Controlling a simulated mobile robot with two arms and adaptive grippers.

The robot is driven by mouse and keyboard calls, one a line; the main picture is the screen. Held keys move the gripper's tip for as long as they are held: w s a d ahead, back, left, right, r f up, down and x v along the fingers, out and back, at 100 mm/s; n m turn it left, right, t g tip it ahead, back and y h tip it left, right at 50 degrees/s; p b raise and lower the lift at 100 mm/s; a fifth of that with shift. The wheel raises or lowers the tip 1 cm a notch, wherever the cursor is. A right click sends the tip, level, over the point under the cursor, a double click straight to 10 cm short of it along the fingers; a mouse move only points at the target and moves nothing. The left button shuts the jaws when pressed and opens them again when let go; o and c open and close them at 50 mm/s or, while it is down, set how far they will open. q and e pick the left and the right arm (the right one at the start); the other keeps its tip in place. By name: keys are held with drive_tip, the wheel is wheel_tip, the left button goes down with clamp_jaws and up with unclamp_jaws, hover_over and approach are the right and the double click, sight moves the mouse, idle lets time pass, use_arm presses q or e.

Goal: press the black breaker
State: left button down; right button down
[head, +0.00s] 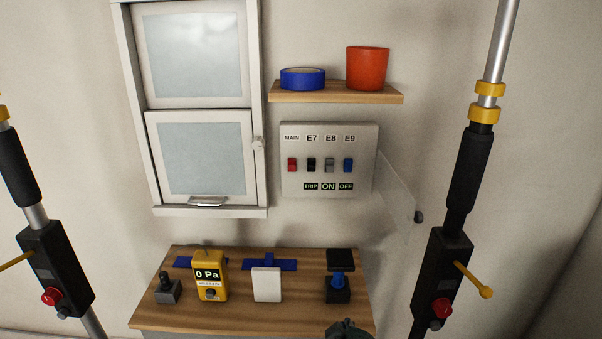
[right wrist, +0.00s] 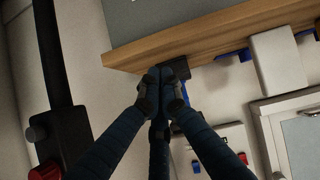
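The black breaker (head: 311,164) sits under the label E7 on a white wall panel (head: 365,140), between a red breaker (head: 292,164) and a grey breaker (head: 329,165). A blue breaker (head: 348,165) is at the right end. The panel's clear cover (head: 397,195) stands swung open to the right. My right gripper (head: 348,328) shows only partly at the bottom edge of the head view, well below the panel. In the right wrist view its fingers (right wrist: 160,85) are together, with nothing visible between them. My left gripper is out of view.
A wooden counter (head: 230,313) below the panel holds a yellow gauge (head: 210,275), a white block (head: 267,284) and black-based devices. A shelf (head: 335,93) with a red cup and blue tape is above. Poles with control boxes (head: 441,275) flank the scene.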

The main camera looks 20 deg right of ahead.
sight(315, 163)
drive_tip(key=w+a+r+t, duration=0.1)
drive_tip(key=w+r+t, duration=0.2)
drive_tip(key=r, duration=0.5)
drive_tip(key=w+a+r+m+t+h, duration=0.1)
drive_tip(key=w+r+t, duration=0.1)
drive_tip(key=w+r, duration=0.4)
drive_tip(key=w+a+r+t+h, duration=0.1)
drive_tip(key=w+r+t, duration=0.2)
drive_tip(key=r, duration=0.8)
drive_tip(key=shift+w+a+r+t, duration=0.3)
drive_tip(key=shift+w+a+r, duration=0.1)
drive_tip(key=shift+w, duration=0.4)
drive_tip(key=p+x, duration=0.3)
drive_tip(key=x, duration=0.9)
drive_tip(key=shift+w+d+r+p, duration=0.1)
drive_tip(key=shift+w+p, duration=0.15)
drive_tip(key=shift+p, duration=0.15)
drive_tip(key=shift+w+d, duration=0.15)
drive_tip(key=shift+w, duration=0.6)
